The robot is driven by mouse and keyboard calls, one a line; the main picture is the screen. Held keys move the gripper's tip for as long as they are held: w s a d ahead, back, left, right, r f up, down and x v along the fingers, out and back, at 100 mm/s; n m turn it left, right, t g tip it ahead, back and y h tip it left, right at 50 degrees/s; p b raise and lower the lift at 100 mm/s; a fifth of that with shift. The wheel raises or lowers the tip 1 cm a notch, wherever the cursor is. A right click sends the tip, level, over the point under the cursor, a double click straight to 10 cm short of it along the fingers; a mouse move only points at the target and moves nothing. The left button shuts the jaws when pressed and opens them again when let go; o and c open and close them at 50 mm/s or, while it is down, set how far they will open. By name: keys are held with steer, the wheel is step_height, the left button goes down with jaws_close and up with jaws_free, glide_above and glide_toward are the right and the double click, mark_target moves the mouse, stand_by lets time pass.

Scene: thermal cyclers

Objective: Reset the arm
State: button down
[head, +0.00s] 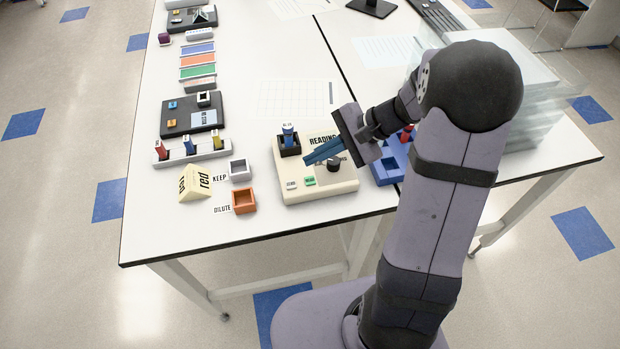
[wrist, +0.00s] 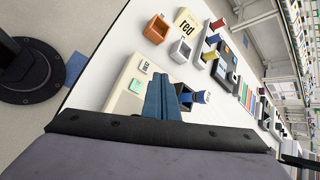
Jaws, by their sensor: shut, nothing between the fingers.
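My gripper (head: 308,159) has blue fingers that are shut with nothing between them. It hangs over the beige reading device (head: 318,188), above its top face and left of the black knob (head: 334,165). In the wrist view the shut fingers (wrist: 163,82) reach over the same device (wrist: 125,98). A blue-capped vial (head: 288,132) stands in the black socket (head: 290,147) of the device, close to the fingertips. The vial also shows just right of the fingers in the wrist view (wrist: 201,97).
A grey KEEP bin (head: 240,170) and an orange DILUTE bin (head: 244,201) stand left of the device, beside a yellow "red" block (head: 195,184). A white rack (head: 190,152) holds several vials. A blue block (head: 386,172) sits behind my arm. Clear panels (head: 540,90) stand at right.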

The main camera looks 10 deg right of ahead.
steer(key=s+d+f, duration=0.1)
steer(key=s+d+f+n+g+h, duration=0.1)
steer(key=s+f, duration=0.1)
steer(key=s+d+f+h, duration=0.1)
steer(key=f, duration=0.1)
steer(key=shift+s+d+f+g, duration=0.1)
steer(key=shift+s+g, duration=0.2)
steer(key=s+d+n+g+h, duration=0.3)
steer(key=s+n+h, duration=0.45)
steer(key=s, duration=0.75)
steer(key=w+a+r+n+t, duration=0.1)
steer(key=w+a+r+n, duration=0.1)
steer(key=a+n, duration=0.2)
steer(key=shift+w+a+r+t+y, duration=0.25)
steer(key=shift+a+t+y, duration=0.15)
steer(key=shift+a, duration=0.1)
stand_by(4.8)
